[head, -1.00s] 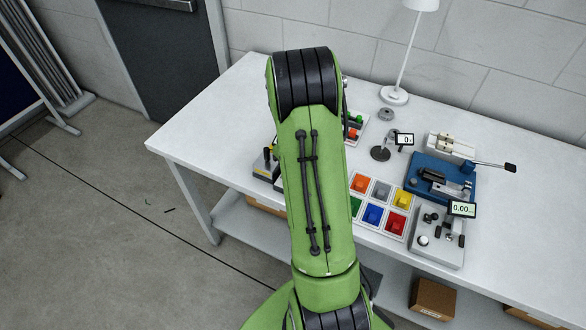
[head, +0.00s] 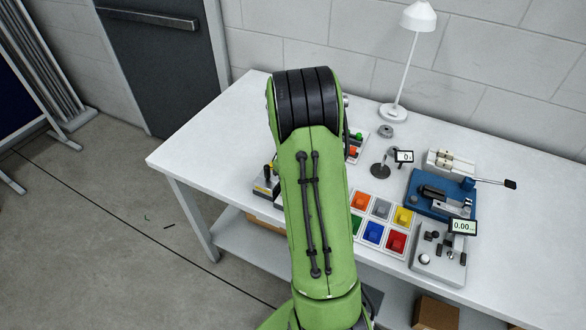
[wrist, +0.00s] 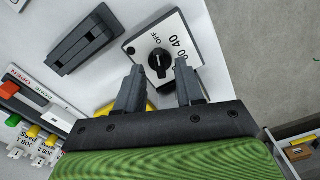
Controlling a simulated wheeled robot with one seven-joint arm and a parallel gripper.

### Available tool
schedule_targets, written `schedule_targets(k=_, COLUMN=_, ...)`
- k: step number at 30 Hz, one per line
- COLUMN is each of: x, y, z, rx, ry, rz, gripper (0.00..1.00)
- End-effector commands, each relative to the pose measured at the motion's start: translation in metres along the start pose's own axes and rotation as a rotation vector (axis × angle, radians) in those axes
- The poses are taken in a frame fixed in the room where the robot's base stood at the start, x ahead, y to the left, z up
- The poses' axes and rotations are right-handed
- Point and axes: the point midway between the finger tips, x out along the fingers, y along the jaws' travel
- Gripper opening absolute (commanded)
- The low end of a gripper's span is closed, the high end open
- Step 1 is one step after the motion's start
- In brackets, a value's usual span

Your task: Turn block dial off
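The block dial is a black knob (wrist: 159,63) on a white plate marked OFF, with 40 and another, partly hidden number, in the wrist view. My gripper (wrist: 158,78) is open, its two grey fingers apart at the lower edge of the knob in the picture. The knob shows between and just beyond the fingertips; I cannot tell whether they touch it. In the head view my green arm hides the dial and the gripper.
A dark grey block (wrist: 85,42) lies left of the dial. A panel with red, yellow and green buttons (wrist: 32,130) is at the lower left.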

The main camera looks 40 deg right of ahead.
Motion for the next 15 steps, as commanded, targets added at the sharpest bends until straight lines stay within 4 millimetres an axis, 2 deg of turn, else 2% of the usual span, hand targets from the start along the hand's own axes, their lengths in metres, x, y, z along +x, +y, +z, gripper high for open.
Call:
schedule_targets(k=1, x=-0.015, y=0.001, z=-0.001, rx=0.000, ry=0.006, rz=0.004, gripper=0.37)
schedule_targets(k=9, x=-0.093, y=0.001, z=-0.001, rx=0.000, ry=0.008, rz=0.005, gripper=0.37)
schedule_targets(k=15, x=-0.135, y=0.000, z=-0.001, rx=-0.002, ry=0.006, rz=0.003, gripper=0.37)
